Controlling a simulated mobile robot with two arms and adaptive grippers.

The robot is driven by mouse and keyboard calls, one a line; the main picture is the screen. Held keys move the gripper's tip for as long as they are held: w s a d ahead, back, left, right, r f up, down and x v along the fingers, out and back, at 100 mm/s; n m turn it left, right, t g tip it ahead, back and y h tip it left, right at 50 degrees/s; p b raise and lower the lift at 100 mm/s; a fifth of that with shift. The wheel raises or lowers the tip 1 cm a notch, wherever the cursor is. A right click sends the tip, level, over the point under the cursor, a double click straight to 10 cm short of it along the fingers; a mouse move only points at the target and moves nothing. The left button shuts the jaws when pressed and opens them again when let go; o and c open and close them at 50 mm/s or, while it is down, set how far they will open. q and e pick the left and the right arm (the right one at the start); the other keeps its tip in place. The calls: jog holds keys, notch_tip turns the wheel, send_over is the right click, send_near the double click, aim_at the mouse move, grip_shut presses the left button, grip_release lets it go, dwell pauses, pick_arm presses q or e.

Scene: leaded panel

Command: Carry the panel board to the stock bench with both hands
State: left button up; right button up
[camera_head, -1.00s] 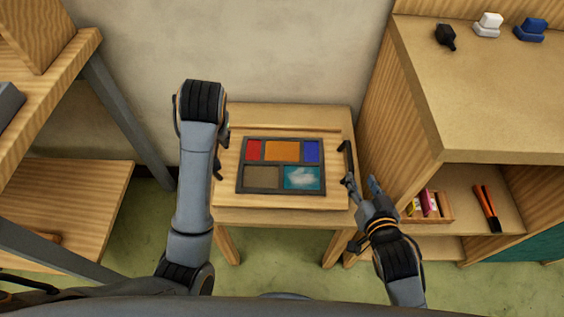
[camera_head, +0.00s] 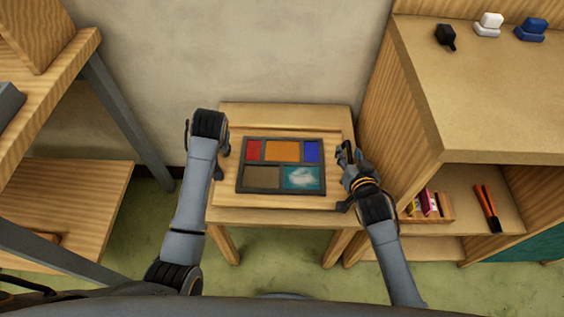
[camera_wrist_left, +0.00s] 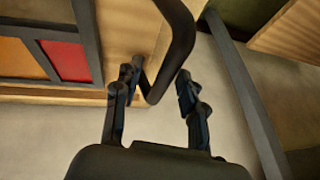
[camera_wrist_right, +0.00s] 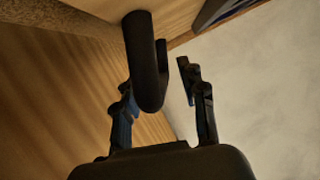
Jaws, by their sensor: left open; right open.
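The panel board (camera_head: 285,202) is a pale wooden board lying flat on a small wooden table. It bears a dark-framed leaded panel (camera_head: 262,165) with red, orange, blue, brown and teal panes. My left gripper (camera_head: 221,162) is at the board's left edge. In the left wrist view a dark handle (camera_wrist_left: 181,45) of the board reaches between its open fingers. My right gripper (camera_head: 347,158) is at the right edge. In the right wrist view the other dark handle (camera_wrist_right: 148,65) stands between its open fingers. I cannot tell which furniture is the stock bench.
A wooden cabinet (camera_head: 480,90) with items on top stands close on the right. Its lower shelf holds a box of colored sticks (camera_head: 430,205) and orange-handled tools (camera_head: 486,208). A wooden rack with grey posts (camera_head: 125,120) stands on the left. A plain wall is behind the table.

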pick_arm(q)
grip_shut()
pick_arm(e)
grip_shut()
